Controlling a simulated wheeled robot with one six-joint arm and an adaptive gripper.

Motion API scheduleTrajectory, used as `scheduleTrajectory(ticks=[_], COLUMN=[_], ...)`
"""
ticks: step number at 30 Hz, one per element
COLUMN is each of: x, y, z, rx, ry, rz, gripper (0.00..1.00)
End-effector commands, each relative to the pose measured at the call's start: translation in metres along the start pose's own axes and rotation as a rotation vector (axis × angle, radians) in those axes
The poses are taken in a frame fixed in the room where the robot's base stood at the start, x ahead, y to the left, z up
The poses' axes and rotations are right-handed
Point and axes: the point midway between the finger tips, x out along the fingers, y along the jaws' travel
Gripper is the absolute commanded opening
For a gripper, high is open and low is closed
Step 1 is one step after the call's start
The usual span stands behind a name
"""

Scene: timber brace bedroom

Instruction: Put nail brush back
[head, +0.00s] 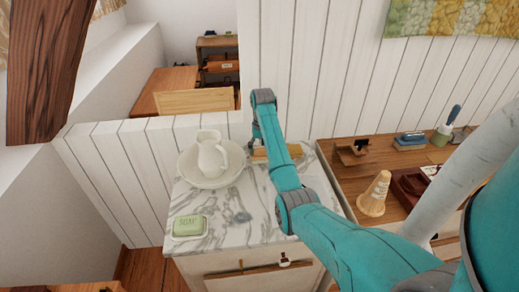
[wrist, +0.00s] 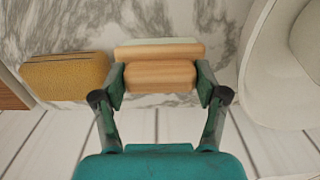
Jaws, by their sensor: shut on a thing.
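The nail brush (wrist: 160,73), a pale wooden block with a lighter strip along its far side, sits between the fingers of my gripper (wrist: 161,84) in the wrist view. My gripper is shut on it, one finger at each end. It is over the marble washstand top (head: 240,222), near the white plank wall; I cannot tell whether the brush touches the marble. In the head view my arm hides most of the gripper and brush.
A tan, textured block (wrist: 66,76) lies close beside the brush. A white basin (head: 188,172) with a jug (head: 212,155) stands on the other side. A green soap on a dish (head: 189,226) is at the front left. The marble's front middle is mostly clear.

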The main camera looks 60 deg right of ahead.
Motion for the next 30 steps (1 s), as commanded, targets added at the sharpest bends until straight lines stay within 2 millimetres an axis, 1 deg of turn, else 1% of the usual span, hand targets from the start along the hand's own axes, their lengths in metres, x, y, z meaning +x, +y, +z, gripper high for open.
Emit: scheduleTrajectory(ticks=[8, 9, 11, 12, 23, 26, 29, 30], x=[0.002, 0.002, 0.002, 0.002, 0.000, -0.007, -0.021, -0.028], y=[0.000, 0.000, 0.000, 0.000, 0.000, -0.002, -0.007, -0.010], z=[0.000, 0.000, 0.000, 0.000, -0.001, -0.002, -0.006, -0.008], rx=[0.000, 0.000, 0.000, 0.000, 0.000, -0.001, -0.003, -0.005], ry=[0.000, 0.000, 0.000, 0.000, 0.001, 0.003, 0.002, 0.003], rz=[0.000, 0.000, 0.000, 0.000, 0.000, 0.000, 0.000, 0.000], gripper=[0.40, 0.77, 0.92, 0.97, 0.97, 0.97, 0.97, 0.97])
